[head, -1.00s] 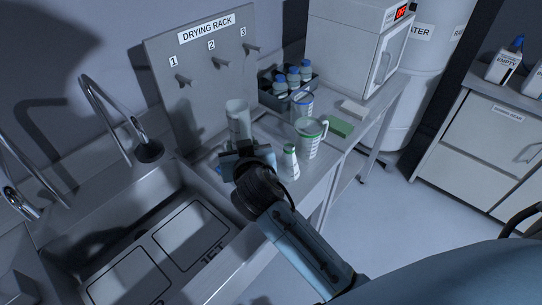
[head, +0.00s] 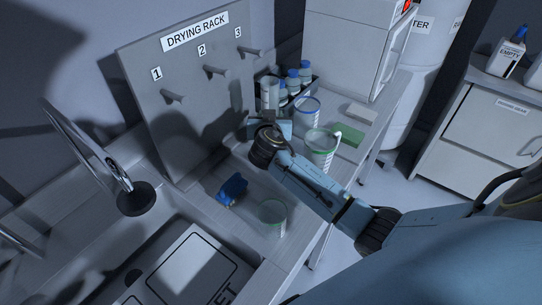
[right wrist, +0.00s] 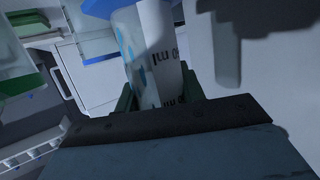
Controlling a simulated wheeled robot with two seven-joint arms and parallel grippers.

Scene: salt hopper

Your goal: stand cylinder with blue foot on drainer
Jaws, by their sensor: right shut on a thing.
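My right gripper (head: 270,117) is shut on a clear cylinder (head: 270,92), held upright in the head view above the far part of the counter, in front of the bottles. In the right wrist view the cylinder (right wrist: 150,50) stands between the fingers, with printed "ml" marks, and a blue part (right wrist: 103,7) shows at its far end. The cylinder's lower end is hidden by my gripper in the head view. The grey drainer (head: 205,205) lies below the drying rack, beside the sink. My left gripper is not in view.
A blue object (head: 232,188) and a green-rimmed vessel (head: 272,218) are on the drainer. The drying rack (head: 190,95) has pegs.

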